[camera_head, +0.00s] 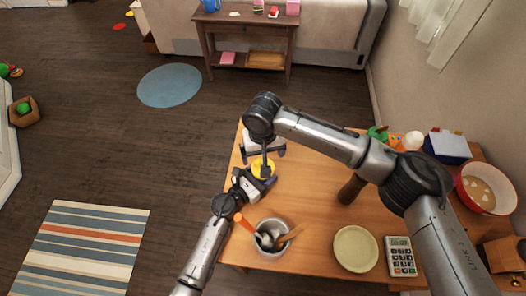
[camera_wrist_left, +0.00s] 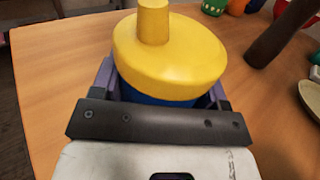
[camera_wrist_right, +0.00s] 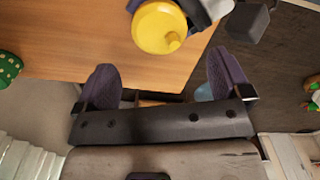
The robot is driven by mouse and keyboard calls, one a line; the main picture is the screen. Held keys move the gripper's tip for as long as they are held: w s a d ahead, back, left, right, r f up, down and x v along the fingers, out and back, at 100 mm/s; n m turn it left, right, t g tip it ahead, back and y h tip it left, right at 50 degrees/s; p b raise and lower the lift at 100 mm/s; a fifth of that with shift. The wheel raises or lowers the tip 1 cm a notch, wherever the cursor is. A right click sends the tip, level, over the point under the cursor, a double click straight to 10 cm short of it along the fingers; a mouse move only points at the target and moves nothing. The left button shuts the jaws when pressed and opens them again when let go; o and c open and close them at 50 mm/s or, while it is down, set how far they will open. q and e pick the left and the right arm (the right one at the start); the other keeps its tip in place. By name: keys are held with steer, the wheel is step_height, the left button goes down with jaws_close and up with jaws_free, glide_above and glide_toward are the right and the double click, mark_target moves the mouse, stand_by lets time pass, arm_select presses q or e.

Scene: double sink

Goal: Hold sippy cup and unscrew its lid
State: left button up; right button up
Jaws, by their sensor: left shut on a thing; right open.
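The sippy cup has a yellow lid (camera_head: 262,165) with a spout and a blue body. It stands upright near the table's left edge. In the left wrist view the yellow lid (camera_wrist_left: 170,55) is on the blue body (camera_wrist_left: 158,99). My left gripper (camera_head: 257,181) is shut around the body, below the lid. My right gripper (camera_head: 262,154) is open and empty, beside the cup on its far side. In the right wrist view the lid (camera_wrist_right: 160,28) lies beyond the open fingers, apart from them. The left gripper's grip is partly hidden there.
On the wooden table (camera_head: 305,185) stand a metal pot (camera_head: 270,250) with utensils, a dark brown upright object (camera_head: 350,190), a cream plate (camera_head: 355,249), a calculator (camera_head: 400,257) and a red-rimmed bowl (camera_head: 485,188). My right arm spans above the table. Bare tabletop lies right of the cup.

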steer(key=m, duration=0.8)
steer(key=shift+m, duration=0.4)
steer(key=shift+f, duration=4.05)
steer(key=shift+c, duration=0.2)
steer(key=c, duration=0.9)
steer(key=o, duration=1)
steer(key=shift+r, duration=0.1)
steer(key=shift+r, duration=3.75)
steer(key=shift+c, duration=0.3)
steer(key=shift+f, duration=3.85)
